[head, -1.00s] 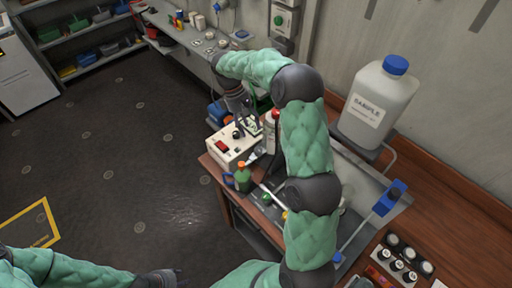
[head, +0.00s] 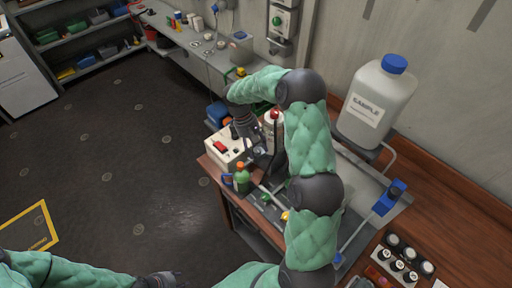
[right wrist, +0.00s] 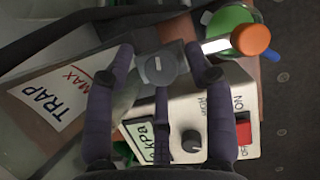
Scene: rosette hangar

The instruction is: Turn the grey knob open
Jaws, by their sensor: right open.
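The grey knob (right wrist: 157,69), round with a short pale mark, shows in the right wrist view between the fingertips of my right gripper (right wrist: 160,56). The dark fingers are open on both sides of it, with a gap. I cannot tell whether the third finger touches it. In the head view my right gripper (head: 255,146) reaches down beside the white box, and the knob cannot be made out there. My left gripper (head: 163,280) is at the bottom edge, its fingers unclear.
The white box (head: 222,160) has a red switch, a dark dial (right wrist: 191,140) and a kPa display. A green bottle (head: 241,181) with an orange cap stands close by. A label reading TRAP (right wrist: 50,104) lies beside the knob. A white bottle (head: 273,124) stands behind the gripper.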

